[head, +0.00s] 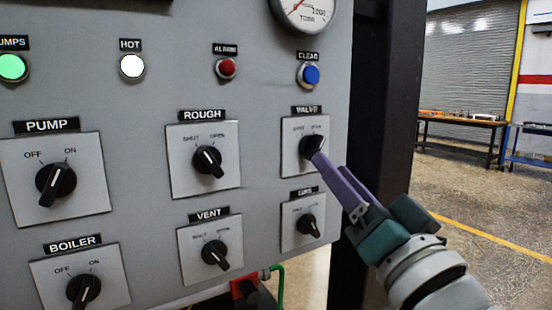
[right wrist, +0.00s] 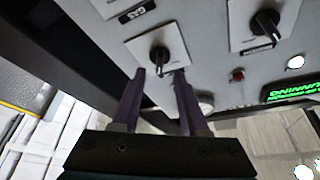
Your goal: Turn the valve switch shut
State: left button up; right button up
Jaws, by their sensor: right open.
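The valve switch (head: 307,146) is a black rotary knob on a light square plate under the VALVE label, with two position words above it. My right gripper (head: 318,158) reaches it from the lower right, its purple fingertips close to the knob and covering its lower right part. In the right wrist view the knob (right wrist: 160,57) shows beyond and between the two spread fingers (right wrist: 160,74). The gripper is open. I cannot tell whether a fingertip touches the knob, or which word the knob points to. My left gripper is out of view.
The ROUGH switch (head: 207,160) is left of the valve switch, and another small switch (head: 306,225) sits just below it. The blue CLEAR button (head: 309,75) and a gauge (head: 304,12) are above. A dark post (head: 384,100) stands right of the panel.

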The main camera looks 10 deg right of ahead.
aim_at(313, 148)
jog(key=shift+x, duration=2.15)
jog(key=shift+c, duration=0.3)
grip_shut()
